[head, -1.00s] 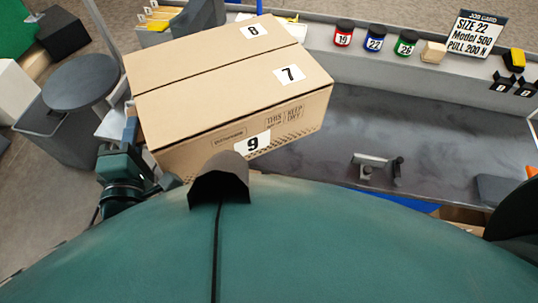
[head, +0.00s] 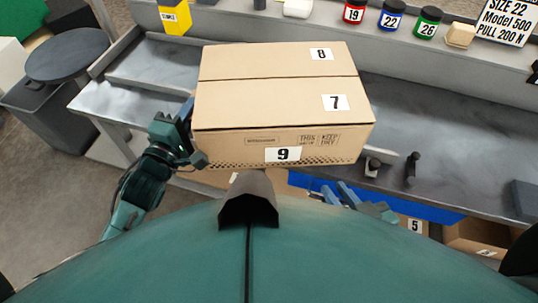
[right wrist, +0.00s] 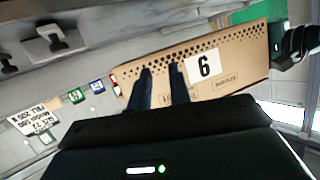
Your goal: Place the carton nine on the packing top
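The carton nine (head: 283,112) is a large closed brown box with labels 8 and 7 on top and 9 on its front face. In the head view it lies level in front of me, overlapping the front edge of a grey bench top (head: 455,150). I cannot tell if it touches the bench. My left gripper (head: 192,142) is at the carton's left end, its fingers mostly hidden. My right gripper (head: 342,195) is below the carton's right front.
Red, blue and green jars (head: 391,16) and a job card (head: 508,20) stand on the back ledge. A small metal tool (head: 378,160) is right of the carton. A blue edge and open cartons (head: 478,238) lie below the bench. A grey bin (head: 45,115) is at left.

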